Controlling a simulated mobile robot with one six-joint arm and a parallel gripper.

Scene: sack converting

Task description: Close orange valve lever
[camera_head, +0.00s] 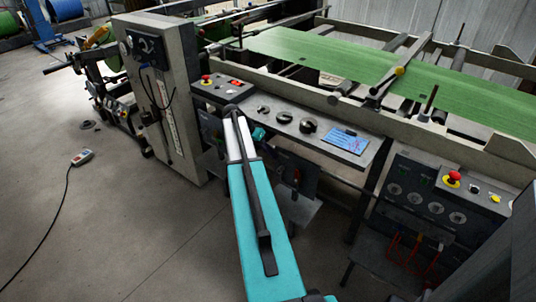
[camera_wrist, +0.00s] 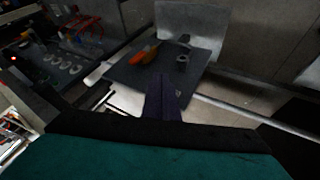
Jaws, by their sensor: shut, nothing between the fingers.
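The orange valve lever (camera_wrist: 144,54) shows in the wrist view as a short tapered orange piece on a dark plate (camera_wrist: 125,77). It lies slantwise across the plate, left of a small dark round fitting (camera_wrist: 182,59). My gripper (camera_wrist: 162,84) shows as a narrow dark purple shape pointing toward the plate, just below and right of the lever. Its fingers are together and empty. A gap appears to separate them from the lever, but depth is hard to judge. In the head view I cannot make out the lever; my arm covers part of that area.
A control shelf with black knobs (camera_head: 308,126) and a blue label (camera_head: 345,140) runs above the dark panels. A panel with a red emergency button (camera_head: 453,178) stands right. Green sheet (camera_head: 330,55) crosses the machine. A cabled pendant (camera_head: 82,157) lies on open floor at left.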

